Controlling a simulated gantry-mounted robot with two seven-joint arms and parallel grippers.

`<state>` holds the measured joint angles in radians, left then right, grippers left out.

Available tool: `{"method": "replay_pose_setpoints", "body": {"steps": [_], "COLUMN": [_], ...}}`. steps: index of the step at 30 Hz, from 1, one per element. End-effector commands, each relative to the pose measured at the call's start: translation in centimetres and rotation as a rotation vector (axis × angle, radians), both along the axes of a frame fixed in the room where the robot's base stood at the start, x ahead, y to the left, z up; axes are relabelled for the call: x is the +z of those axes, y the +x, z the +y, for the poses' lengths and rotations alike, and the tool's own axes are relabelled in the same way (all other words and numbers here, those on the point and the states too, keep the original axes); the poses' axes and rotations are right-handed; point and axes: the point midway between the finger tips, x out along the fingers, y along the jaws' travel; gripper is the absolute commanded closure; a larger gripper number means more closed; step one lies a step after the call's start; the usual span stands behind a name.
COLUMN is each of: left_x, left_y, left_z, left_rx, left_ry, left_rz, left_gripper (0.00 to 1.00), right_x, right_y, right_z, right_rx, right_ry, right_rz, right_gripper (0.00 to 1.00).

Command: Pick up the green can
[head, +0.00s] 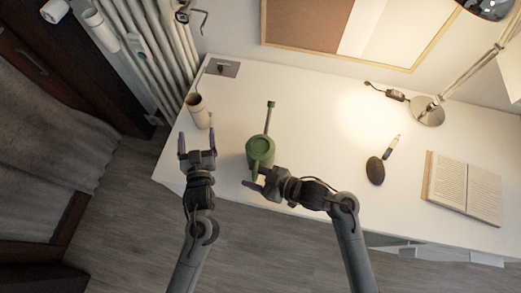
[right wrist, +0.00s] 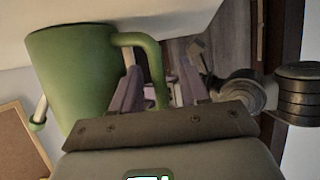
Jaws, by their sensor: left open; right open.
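The green can (head: 259,152) is a watering can standing on the white desk, its long thin spout pointing to the back. My right gripper (head: 256,179) is open at the can's front side, close to its handle. In the right wrist view the green can (right wrist: 75,75) fills the left, and its curved handle (right wrist: 153,62) shows between the two purple fingers of my right gripper (right wrist: 157,85). I cannot tell whether the fingers touch the handle. My left gripper (head: 197,143) is open and empty at the desk's left edge, in front of a tan cup.
The tan cup (head: 198,111) stands left of the can. To the right are a dark oval object (head: 375,170) with a pen-like stick, an open book (head: 464,188) and a desk lamp (head: 427,111). The desk (head: 320,135) is clear between can and oval object.

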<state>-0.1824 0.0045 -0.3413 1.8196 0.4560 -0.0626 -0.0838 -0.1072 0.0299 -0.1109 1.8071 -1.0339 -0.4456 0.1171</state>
Motion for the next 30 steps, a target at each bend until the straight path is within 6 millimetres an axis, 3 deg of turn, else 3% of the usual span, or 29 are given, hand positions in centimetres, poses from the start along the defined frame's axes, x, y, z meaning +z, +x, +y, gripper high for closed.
{"method": "replay_pose_setpoints", "body": {"steps": [8, 17, 30], "left_x": [0.0, 0.0, 0.02], "left_y": [0.0, 0.0, 0.0], "left_z": [-0.02, -0.01, -0.01], "left_rx": [0.0, 0.0, 0.0], "left_ry": [0.0, 0.0, 0.0], "left_rz": [0.0, 0.0, 0.0], "left_gripper": [0.13, 0.13, 0.13], "right_x": [-0.11, -0.09, 0.1], "right_y": [0.13, 0.12, 0.18], "right_z": [0.21, 0.19, 0.21], "right_rx": [0.0, -0.001, 0.0], "right_ry": [0.0, 0.0, 0.001], "right_rz": [0.0, 0.0, -0.004], "right_gripper": [0.56, 1.0, 1.0]}}
